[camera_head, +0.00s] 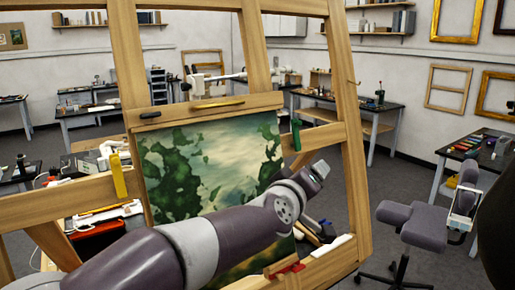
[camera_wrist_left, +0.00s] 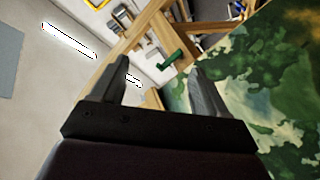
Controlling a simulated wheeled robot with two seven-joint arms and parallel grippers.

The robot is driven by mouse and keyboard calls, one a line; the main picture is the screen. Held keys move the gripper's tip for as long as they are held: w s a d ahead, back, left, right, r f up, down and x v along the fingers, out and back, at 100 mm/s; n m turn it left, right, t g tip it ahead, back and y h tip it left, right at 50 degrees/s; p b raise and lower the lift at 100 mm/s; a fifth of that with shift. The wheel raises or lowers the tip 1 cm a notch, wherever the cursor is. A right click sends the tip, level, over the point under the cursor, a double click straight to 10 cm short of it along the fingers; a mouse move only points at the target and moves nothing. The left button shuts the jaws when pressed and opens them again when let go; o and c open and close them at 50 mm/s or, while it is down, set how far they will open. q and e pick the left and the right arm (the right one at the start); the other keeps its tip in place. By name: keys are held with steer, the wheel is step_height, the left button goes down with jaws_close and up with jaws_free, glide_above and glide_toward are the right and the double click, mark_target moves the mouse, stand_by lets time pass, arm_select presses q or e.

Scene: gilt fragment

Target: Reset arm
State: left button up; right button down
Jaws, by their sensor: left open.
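My left arm reaches in from the lower left across the front of the painting in the head view. Its gripper (camera_head: 318,172) is near the painting's right edge, partly hidden by its own wrist. In the left wrist view the left gripper (camera_wrist_left: 158,78) has its two fingers wide apart with nothing between them. The green landscape painting (camera_head: 215,160) stands on a wooden easel (camera_head: 347,120); it also shows on the right of the left wrist view (camera_wrist_left: 285,75). My right gripper is not seen.
A green clamp (camera_head: 296,135) sits by the painting's right edge, a yellow one (camera_head: 118,175) at left, a red one (camera_head: 288,269) below. A grey chair (camera_head: 415,225) stands right of the easel. Workbenches (camera_head: 480,150) line the walls, with open floor between.

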arm_select(q)
steer(key=s+a+f+m+g+y, duration=0.1)
steer(key=s+a+f+m+g, duration=0.15)
steer(key=f, duration=0.65)
steer(key=s+a+f+m+g+y, duration=0.1)
steer(key=s+a+f+m+g, duration=0.2)
steer(key=f, duration=0.5)
steer(key=s+a+f+n+g+y+b, duration=0.1)
steer(key=s+a+f+g+y, duration=0.4)
steer(key=s+a+f, duration=1.4)
steer(key=a+g+b, duration=0.1)
steer(key=a+g, duration=0.1)
steer(key=a, duration=0.1)
steer(key=shift+s+a+f+g+b, duration=0.25)
steer(key=shift+s+a+g+b, duration=0.1)
steer(key=shift+s+a+b, duration=0.05)
